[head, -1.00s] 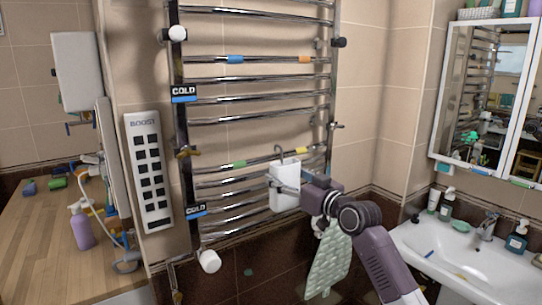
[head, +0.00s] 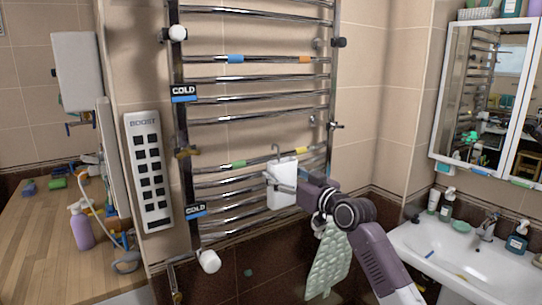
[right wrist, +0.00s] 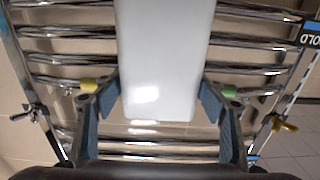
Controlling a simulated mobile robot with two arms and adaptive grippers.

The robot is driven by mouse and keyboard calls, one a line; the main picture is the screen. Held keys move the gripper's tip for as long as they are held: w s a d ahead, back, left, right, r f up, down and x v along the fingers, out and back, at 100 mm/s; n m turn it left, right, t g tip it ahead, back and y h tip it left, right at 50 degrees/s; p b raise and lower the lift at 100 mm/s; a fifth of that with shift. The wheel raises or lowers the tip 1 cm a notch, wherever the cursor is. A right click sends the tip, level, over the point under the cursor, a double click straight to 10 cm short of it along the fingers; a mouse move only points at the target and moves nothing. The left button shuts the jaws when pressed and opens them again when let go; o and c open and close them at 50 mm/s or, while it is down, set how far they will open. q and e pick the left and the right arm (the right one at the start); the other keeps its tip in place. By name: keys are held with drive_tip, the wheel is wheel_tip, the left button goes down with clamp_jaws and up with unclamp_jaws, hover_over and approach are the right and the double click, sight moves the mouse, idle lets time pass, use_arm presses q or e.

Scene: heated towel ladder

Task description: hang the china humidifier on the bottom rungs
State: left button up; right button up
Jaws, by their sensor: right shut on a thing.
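The china humidifier (head: 283,198) is a white flat box with a grey hook (head: 276,149) at its top. It is upright in front of the lower rungs of the chrome towel ladder (head: 182,125). My right gripper (head: 284,186) is shut on its sides. In the right wrist view the white body (right wrist: 165,50) sits between the two blue finger pads, with rungs behind it. The hook is level with the rung carrying the green clip (head: 238,163) and yellow clip (head: 308,150). I cannot tell whether it touches that rung. My left gripper is not in view.
Blue and orange clips mark a higher rung. Two COLD tags (head: 184,93) are on the left post, beside a BOOST panel (head: 149,172). A patterned green cloth (head: 328,262) hangs below my right arm. The sink (head: 455,250) is at right, a wooden counter (head: 40,240) at left.

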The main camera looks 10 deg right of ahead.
drive_tip(key=shift+b+x, duration=0.4)
drive_tip(key=shift+x, duration=0.7)
idle(0.5)
drive_tip(key=shift+s+r, duration=0.1)
drive_tip(key=shift+r, duration=0.05)
idle(0.7)
drive_tip(key=shift+f+b, duration=0.75)
drive_tip(key=shift+f, duration=0.4)
idle(0.6)
idle(0.5)
drive_tip(key=o, duration=1.2)
drive_tip(key=shift+f, duration=0.2)
drive_tip(key=shift+s+r, duration=0.1)
drive_tip(key=shift+v, duration=4.4)
